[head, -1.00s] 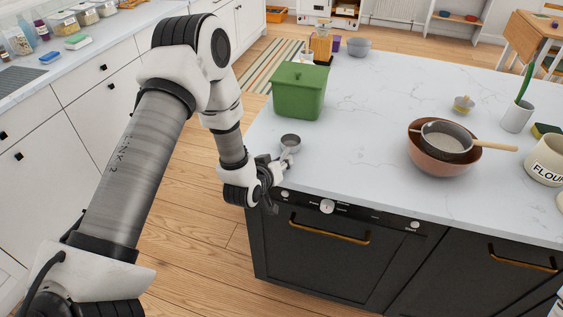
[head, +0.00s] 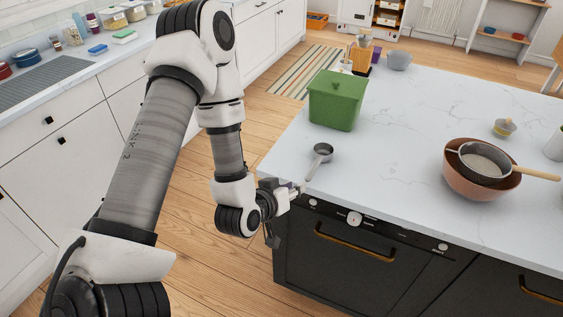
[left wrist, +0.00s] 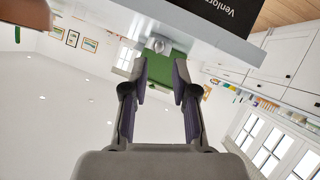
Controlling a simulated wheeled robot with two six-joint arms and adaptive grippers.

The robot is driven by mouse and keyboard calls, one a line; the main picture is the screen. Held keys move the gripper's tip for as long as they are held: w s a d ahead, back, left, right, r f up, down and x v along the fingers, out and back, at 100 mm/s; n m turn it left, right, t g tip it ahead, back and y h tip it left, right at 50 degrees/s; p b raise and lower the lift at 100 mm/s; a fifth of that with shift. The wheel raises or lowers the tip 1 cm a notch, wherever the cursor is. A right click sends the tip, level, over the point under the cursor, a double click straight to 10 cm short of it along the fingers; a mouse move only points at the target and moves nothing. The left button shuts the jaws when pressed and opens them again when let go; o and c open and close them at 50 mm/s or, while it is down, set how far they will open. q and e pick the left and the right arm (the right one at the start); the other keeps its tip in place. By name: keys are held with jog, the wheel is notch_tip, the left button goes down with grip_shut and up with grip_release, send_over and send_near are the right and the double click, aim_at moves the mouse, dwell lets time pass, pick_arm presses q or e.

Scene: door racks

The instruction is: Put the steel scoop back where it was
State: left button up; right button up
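The steel scoop (head: 323,151) lies on the white marble island top near its front left corner. Its handle points toward the front edge, close to my gripper. My left gripper (head: 297,190) is at the island's front left edge, just short of the handle. In the left wrist view, the fingers of the left gripper (left wrist: 161,75) are apart with nothing between them. The scoop (left wrist: 158,44) shows beyond the fingertips there, in front of the green bin. My right gripper is not in view.
A green lidded bin (head: 336,99) stands just behind the scoop. A copper-coloured bowl (head: 476,184) with a sieve (head: 486,160) across it stands to the right. A small yellow-and-grey item (head: 504,128) is behind it. The marble between scoop and bowl is clear.

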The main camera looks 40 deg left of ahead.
pick_arm(q)
jog(key=s+d+f+m+g, duration=0.2)
jog(key=s+f+g, duration=0.4)
jog(key=s+f, duration=0.4)
jog(key=s+d+f+m+g, duration=0.3)
jog(key=s+d+f+g, duration=0.2)
jog(key=s+f, duration=0.5)
jog(key=s+g, duration=0.1)
jog(key=s, duration=0.1)
jog(key=shift+s+f+g+h, duration=0.3)
jog(key=shift+s+f+h, duration=0.1)
jog(key=shift+w, duration=0.1)
